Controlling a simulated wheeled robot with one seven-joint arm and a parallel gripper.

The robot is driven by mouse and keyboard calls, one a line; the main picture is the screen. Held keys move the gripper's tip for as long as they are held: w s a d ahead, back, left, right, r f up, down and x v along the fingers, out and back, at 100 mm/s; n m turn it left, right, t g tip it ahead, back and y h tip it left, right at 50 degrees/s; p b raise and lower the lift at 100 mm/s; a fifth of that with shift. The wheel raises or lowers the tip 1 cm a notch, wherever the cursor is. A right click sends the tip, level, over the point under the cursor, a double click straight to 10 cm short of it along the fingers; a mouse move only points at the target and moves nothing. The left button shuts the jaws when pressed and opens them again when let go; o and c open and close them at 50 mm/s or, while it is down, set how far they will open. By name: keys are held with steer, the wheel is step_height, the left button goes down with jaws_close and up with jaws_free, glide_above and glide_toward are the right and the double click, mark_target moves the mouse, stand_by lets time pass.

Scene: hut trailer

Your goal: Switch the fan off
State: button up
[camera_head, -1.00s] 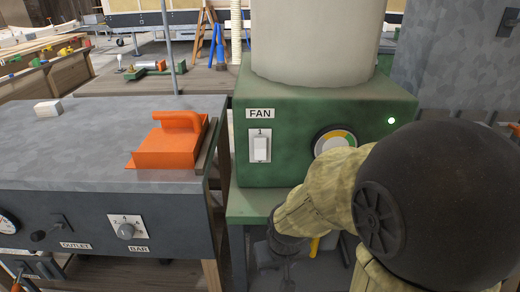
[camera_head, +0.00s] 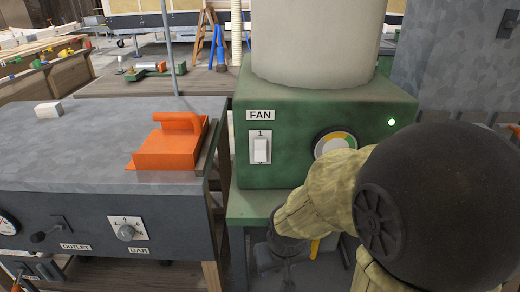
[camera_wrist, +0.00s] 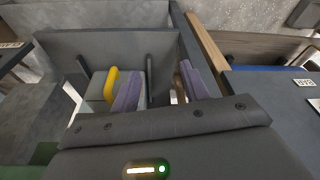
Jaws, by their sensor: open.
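The fan's green box (camera_head: 300,105) stands on a green stand, under a wide pale cylinder. A white rocker switch (camera_head: 260,149) is on its front, below the FAN label (camera_head: 260,115) and a small "1". I cannot tell for sure which way the rocker is tipped. A green light (camera_head: 391,122) glows at the box's upper right. My gripper (camera_head: 285,270) is low in front of the stand, below the switch and apart from it. Its fingers are hard to make out there. In the wrist view my gripper (camera_wrist: 160,88) shows two purple-grey pads, spread apart with nothing held between them.
A round gauge (camera_head: 335,143) is right of the switch, partly behind my arm. Left is a grey bench (camera_head: 70,150) with an orange handled block (camera_head: 170,145), a BAR knob (camera_head: 126,232) and an OUTLET lever (camera_head: 40,237). Open space lies in front of the switch.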

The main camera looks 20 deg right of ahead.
steer(key=shift+r, duration=0.3)
steer(key=c, duration=0.3)
steer(key=p+v, duration=0.2)
steer(key=w+p+v, duration=0.1)
steer(key=p+v, duration=0.1)
steer(key=p, duration=0.1)
steer(key=shift+r, duration=0.3)
jaws_close()
steer(key=shift+f, duration=0.15)
steer(key=shift+d, duration=0.1)
